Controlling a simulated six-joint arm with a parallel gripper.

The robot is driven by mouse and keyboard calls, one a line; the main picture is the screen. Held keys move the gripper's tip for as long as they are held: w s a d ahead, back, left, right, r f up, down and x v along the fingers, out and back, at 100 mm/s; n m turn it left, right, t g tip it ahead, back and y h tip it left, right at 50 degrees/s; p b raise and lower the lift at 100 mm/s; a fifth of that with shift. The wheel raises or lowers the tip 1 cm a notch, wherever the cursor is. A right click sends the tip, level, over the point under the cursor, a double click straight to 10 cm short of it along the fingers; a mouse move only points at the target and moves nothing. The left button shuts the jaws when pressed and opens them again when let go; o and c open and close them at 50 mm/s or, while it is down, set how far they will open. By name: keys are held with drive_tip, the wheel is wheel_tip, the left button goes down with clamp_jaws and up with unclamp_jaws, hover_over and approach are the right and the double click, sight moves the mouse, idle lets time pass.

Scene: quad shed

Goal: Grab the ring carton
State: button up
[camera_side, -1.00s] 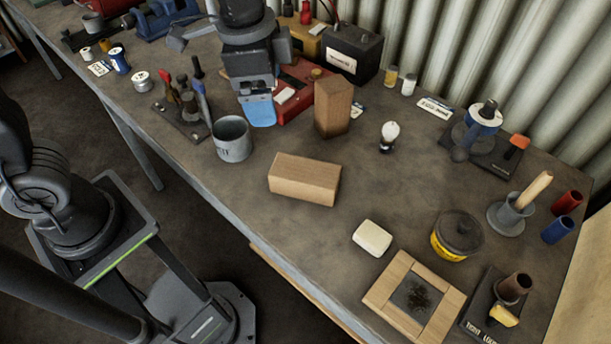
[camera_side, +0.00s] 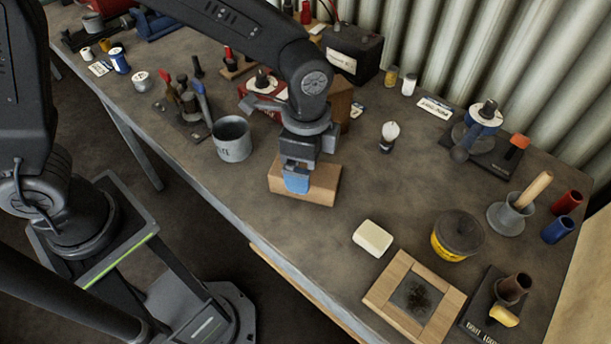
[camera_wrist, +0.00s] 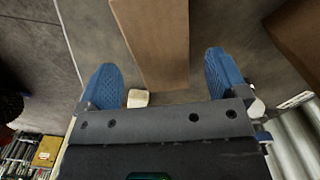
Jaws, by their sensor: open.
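A light-brown oblong carton (camera_side: 322,186) lies on the bench, partly hidden by my gripper in the side view. I take it as the ring carton, though no label shows. My gripper (camera_side: 297,182) points down over it, with one blue fingertip covering part of the carton. In the wrist view the carton (camera_wrist: 155,40) runs between the two blue fingertips of my gripper (camera_wrist: 163,80), with a gap on each side. My gripper is open and holds nothing. I cannot tell how far down the fingers reach beside the carton.
A darker upright box (camera_side: 342,101) stands just behind my wrist. A grey mug (camera_side: 233,139) is to the left. A cream block (camera_side: 373,238), a wooden frame (camera_side: 382,292) and a yellow-banded tin (camera_side: 457,236) are to the right. Bare bench lies between the carton and cream block.

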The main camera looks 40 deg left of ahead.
wheel_tip(320, 180, down, 5)
drive_tip(key=shift+a+f, duration=0.1)
idle(0.3)
drive_tip(key=c, duration=1.1)
